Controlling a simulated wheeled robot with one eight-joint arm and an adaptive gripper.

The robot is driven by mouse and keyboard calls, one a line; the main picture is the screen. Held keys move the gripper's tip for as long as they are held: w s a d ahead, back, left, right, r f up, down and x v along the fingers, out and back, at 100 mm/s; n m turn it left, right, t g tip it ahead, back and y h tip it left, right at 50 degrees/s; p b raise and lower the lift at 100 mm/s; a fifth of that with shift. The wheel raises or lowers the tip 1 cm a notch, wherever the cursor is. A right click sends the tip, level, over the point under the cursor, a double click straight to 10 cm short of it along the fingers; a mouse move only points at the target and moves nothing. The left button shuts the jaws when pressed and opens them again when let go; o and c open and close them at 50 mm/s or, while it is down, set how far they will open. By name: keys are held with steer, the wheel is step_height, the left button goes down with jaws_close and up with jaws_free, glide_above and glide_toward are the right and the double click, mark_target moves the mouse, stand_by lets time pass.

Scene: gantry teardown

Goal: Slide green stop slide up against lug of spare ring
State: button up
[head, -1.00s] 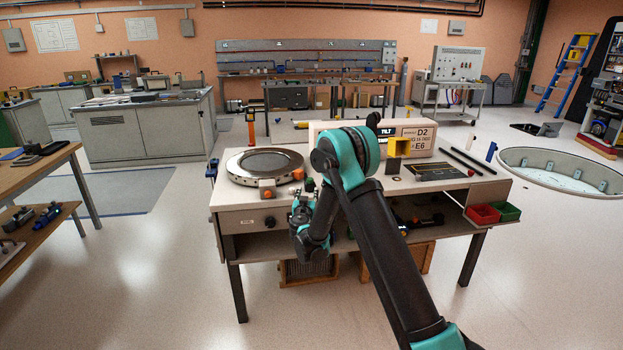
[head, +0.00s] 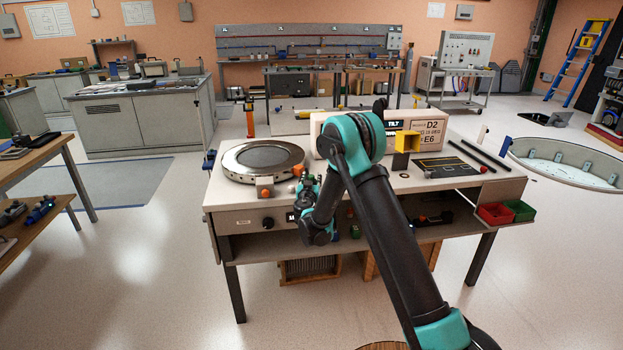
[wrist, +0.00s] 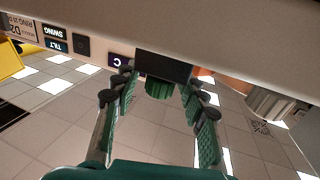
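A green ribbed piece (wrist: 160,89) under a dark block (wrist: 163,67) shows in the wrist view; it looks like the stop slide. My gripper (wrist: 158,92) is open, with a finger on each side of the green piece and gaps between. In the head view my gripper (head: 305,186) is at the front edge of the workbench, just right of a large round metal ring (head: 234,171), probably the spare ring. I cannot tell which part is the lug. The slide is hidden in the head view.
The workbench (head: 425,187) carries a long labelled box (head: 433,133), a yellow bracket (head: 406,141) and dark rods. Red (head: 495,213) and green (head: 520,209) bins hang at its right end. A grey ribbed cylinder (wrist: 270,105) is right of my fingers in the wrist view.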

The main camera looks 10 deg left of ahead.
jaws_close()
steer(key=shift+w+a, duration=0.25)
steer(key=shift+w, duration=0.5)
steer(key=shift+w+a, duration=0.2)
steer(key=shift+w, duration=0.55)
steer(key=shift+o, duration=1)
jaws_free()
steer(key=shift+s, duration=0.1)
steer(key=s, duration=1.2)
steer(key=shift+d, duration=0.15)
